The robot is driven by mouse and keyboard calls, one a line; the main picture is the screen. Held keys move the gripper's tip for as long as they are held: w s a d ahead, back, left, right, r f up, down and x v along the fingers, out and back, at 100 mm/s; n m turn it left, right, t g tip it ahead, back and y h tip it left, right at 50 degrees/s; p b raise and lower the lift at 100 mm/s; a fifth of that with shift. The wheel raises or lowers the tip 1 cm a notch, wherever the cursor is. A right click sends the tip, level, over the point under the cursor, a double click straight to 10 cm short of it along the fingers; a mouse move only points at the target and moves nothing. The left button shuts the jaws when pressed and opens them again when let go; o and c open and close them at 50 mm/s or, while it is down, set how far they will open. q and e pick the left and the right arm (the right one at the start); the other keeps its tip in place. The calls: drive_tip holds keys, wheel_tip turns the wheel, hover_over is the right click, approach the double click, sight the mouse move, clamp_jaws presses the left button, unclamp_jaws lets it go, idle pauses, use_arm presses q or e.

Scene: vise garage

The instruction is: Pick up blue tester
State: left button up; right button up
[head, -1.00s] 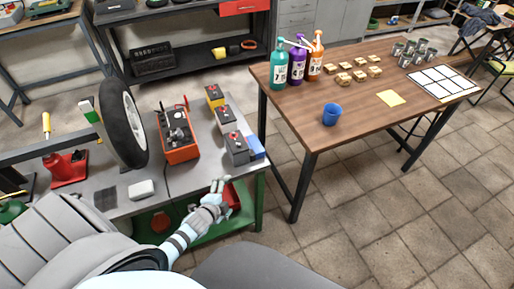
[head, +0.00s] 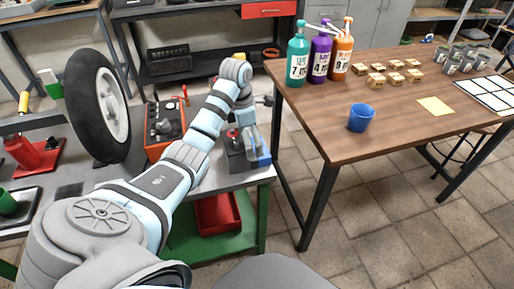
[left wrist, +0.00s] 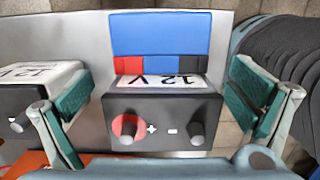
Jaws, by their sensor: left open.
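The blue tester (head: 258,157) stands at the right end of the grey workbench, partly hidden by my left gripper. In the left wrist view it is a blue block (left wrist: 160,35) with red and black parts, just beyond a grey battery (left wrist: 160,118) marked 12 V. My left gripper (head: 247,143) points down above the battery and tester. Its teal fingers are wide apart, with the battery top showing between them in the wrist view. No grip on the tester shows. My right gripper is not in view.
An orange charger (head: 160,128) and a tire (head: 92,108) stand left on the workbench (head: 225,180). Another battery (left wrist: 40,90) is left of the fingers. A wooden table (head: 390,125) with bottles and a blue cup (head: 360,118) stands right, across a gap.

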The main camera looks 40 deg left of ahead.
use_arm(q)
drive_tip(key=f+b, duration=0.1)
drive_tip(key=w+d+f, duration=0.1)
drive_tip(key=f, duration=0.1)
drive_tip(key=w+f+b, duration=0.1)
drive_tip(key=shift+d+f+b, duration=0.3)
drive_tip(key=shift+f+b, duration=0.05)
drive_tip(key=shift+f, duration=0.05)
drive_tip(key=shift+s, duration=0.1)
drive_tip(key=shift+s+a, duration=0.1)
drive_tip(key=shift+a, duration=0.1)
drive_tip(key=shift+c, duration=0.4)
drive_tip(key=c, duration=1)
drive_tip(key=shift+c, duration=0.2)
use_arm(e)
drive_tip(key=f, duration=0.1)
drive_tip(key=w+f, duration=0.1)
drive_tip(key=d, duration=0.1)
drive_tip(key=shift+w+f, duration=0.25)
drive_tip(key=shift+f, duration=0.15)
